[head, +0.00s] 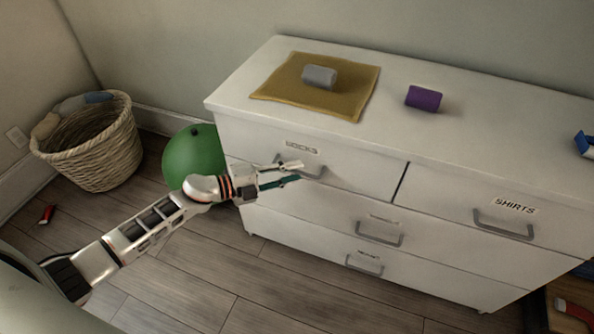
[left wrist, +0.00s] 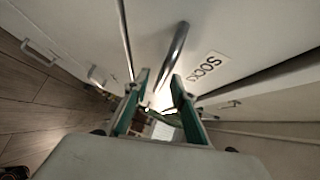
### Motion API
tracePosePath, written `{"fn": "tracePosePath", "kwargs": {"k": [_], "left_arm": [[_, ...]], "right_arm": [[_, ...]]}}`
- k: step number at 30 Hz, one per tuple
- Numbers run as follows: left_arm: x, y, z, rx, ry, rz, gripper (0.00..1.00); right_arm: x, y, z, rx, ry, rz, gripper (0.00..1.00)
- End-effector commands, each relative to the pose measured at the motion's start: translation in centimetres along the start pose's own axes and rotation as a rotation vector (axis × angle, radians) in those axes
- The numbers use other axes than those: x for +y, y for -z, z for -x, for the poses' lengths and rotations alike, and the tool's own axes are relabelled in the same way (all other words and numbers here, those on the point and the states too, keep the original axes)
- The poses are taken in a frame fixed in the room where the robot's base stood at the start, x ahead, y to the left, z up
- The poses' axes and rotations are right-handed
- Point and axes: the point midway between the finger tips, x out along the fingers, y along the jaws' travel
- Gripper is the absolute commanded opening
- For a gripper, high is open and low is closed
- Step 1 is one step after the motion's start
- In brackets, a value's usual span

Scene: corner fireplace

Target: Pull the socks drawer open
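The socks drawer (head: 352,175) is the upper left drawer of a white dresser, with a "SOCKS" label (head: 301,147). Its front looks flush with the dresser. Its grey bar handle (head: 314,176) is partly hidden by my left gripper (head: 299,171), which is at the handle with its fingers apart. In the left wrist view the handle (left wrist: 176,48) runs down toward the space between the open green-padded fingers (left wrist: 157,84). I cannot tell whether either finger touches it. My right gripper is in neither view.
A shirts drawer (head: 460,212) is to the right, with lower drawers beneath. A mustard cloth (head: 345,98) with a grey roll (head: 319,77) and a purple roll (head: 424,98) lie on top. A green ball (head: 190,158) and wicker basket (head: 95,150) stand left of the dresser. Floor in front is clear.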

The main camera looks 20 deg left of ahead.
Motion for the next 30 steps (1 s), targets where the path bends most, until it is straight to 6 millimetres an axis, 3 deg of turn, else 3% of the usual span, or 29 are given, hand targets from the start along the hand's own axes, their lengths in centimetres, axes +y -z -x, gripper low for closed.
{"fn": "tracePosePath", "kwargs": {"k": [6, 14, 17, 30], "left_arm": [[0.0, 0.0, -1.5, -0.001, 0.000, 0.001, 0.25], [0.0, 0.0, -1.6, -0.001, 0.000, 0.001, 0.25], [0.0, 0.0, -1.6, -0.001, 0.000, 0.001, 0.00], [0.0, 0.7, -0.9, 0.000, 0.001, -0.001, 0.00]], "right_arm": [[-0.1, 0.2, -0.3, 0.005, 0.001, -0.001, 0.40], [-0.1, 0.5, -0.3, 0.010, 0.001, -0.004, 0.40], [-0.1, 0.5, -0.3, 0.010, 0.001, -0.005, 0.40], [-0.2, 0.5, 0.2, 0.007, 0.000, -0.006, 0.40]]}}
